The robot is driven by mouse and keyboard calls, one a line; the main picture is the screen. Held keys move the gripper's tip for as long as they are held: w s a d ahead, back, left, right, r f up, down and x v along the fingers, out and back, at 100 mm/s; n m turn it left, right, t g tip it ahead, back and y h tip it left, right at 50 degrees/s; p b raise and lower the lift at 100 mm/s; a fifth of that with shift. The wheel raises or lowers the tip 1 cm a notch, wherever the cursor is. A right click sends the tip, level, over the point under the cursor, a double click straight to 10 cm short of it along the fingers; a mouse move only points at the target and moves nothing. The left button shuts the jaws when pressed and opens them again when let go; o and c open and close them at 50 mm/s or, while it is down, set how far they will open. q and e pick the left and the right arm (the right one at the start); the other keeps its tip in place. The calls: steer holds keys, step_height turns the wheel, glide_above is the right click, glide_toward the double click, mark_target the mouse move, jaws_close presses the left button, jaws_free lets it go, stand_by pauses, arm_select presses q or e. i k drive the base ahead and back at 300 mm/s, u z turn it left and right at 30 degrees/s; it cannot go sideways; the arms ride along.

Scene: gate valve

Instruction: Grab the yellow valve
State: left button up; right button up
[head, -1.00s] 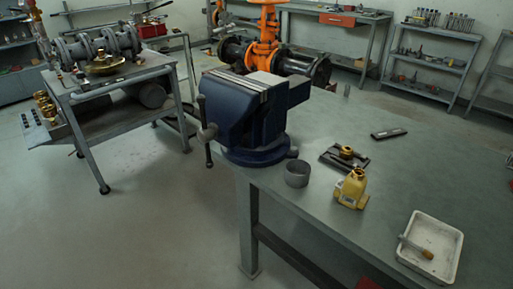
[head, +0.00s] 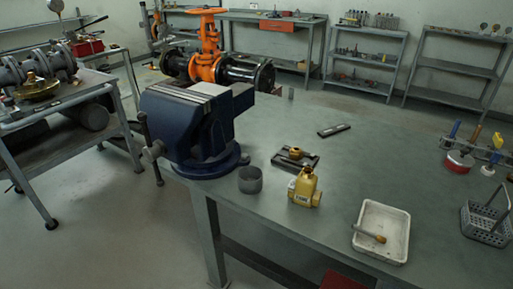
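The yellow valve (head: 305,187) stands on the grey workbench (head: 335,222), near its front edge. It is a small yellow-gold body with a round opening on top and a round port facing right. Nothing touches it. Neither of my grippers shows in the head view.
A blue vise (head: 195,130) is mounted at the bench's left corner.

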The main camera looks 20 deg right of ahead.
mark_target(303, 191)
steer(key=u, duration=0.7)
steer(key=i, duration=0.8)
steer(key=z, duration=1.8)
